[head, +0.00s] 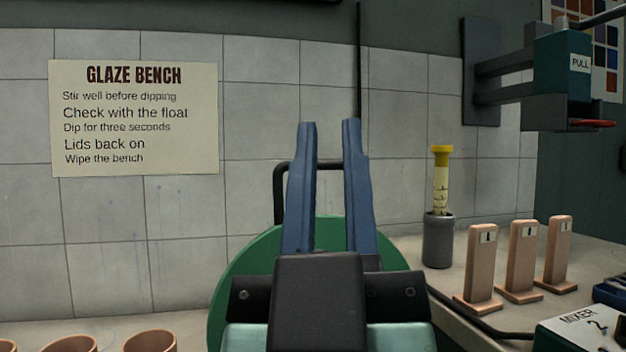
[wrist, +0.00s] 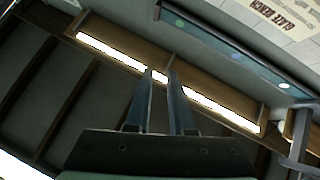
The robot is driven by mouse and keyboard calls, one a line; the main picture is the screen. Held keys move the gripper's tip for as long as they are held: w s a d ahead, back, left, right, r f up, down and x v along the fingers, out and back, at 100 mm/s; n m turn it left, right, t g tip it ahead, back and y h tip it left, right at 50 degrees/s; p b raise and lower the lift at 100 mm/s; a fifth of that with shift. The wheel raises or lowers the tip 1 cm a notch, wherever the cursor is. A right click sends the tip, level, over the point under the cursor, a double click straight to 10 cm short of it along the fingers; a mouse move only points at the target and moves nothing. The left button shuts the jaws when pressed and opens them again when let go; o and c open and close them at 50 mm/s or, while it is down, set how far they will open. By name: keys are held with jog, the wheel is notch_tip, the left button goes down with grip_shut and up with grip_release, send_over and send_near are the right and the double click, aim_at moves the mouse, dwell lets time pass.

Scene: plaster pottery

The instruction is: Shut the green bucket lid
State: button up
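A large round green lid (head: 232,282) shows behind my gripper in the head view, its face turned towards the camera. My gripper and wrist hide its middle and lower part, and the bucket itself cannot be made out. A black bar handle (head: 279,190) stands above the lid's upper edge, partly behind the fingers. My gripper (head: 331,124) points up in front of the lid, its two blue fingers apart with nothing between them. In the wrist view the fingers (wrist: 160,72) are also apart and empty, and no lid shows there.
Terracotta cups (head: 150,341) stand at the lower left. On the right are a grey pot (head: 438,241) with a yellow-topped float, several tan test tiles (head: 522,258), a mixer box (head: 585,328) and a wall-mounted pull device (head: 562,75). The wrist view shows a lit overhead structure (wrist: 110,45).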

jog(key=w+d+r+n+h+p, duration=0.1)
jog(key=n+p, duration=0.1)
jog(key=w+d+r+n+h+p, duration=0.1)
jog(key=w+n+p, duration=0.1)
jog(key=p, duration=0.1)
jog(key=w+d+r+n+h+p, duration=0.1)
jog(key=w+d+n+p, duration=0.1)
jog(key=p, duration=0.1)
jog(key=shift+w+g, duration=0.2)
jog(key=shift+g, duration=0.1)
grip_shut()
jog(key=n+g+y+p, duration=0.4)
jog(key=n+y+p, duration=0.7)
jog(key=n+p, duration=1.65)
send_over(339, 243)
jog(key=w+a+b, duration=0.1)
jog(key=a+b, duration=0.2)
jog(key=b, duration=0.2)
notch_tip(339, 243, down, 7)
jog(key=n, duration=0.4)
jog(key=shift+w+r+n, duration=0.15)
jog(key=shift+w+n, duration=0.05)
jog(key=shift+n, duration=0.15)
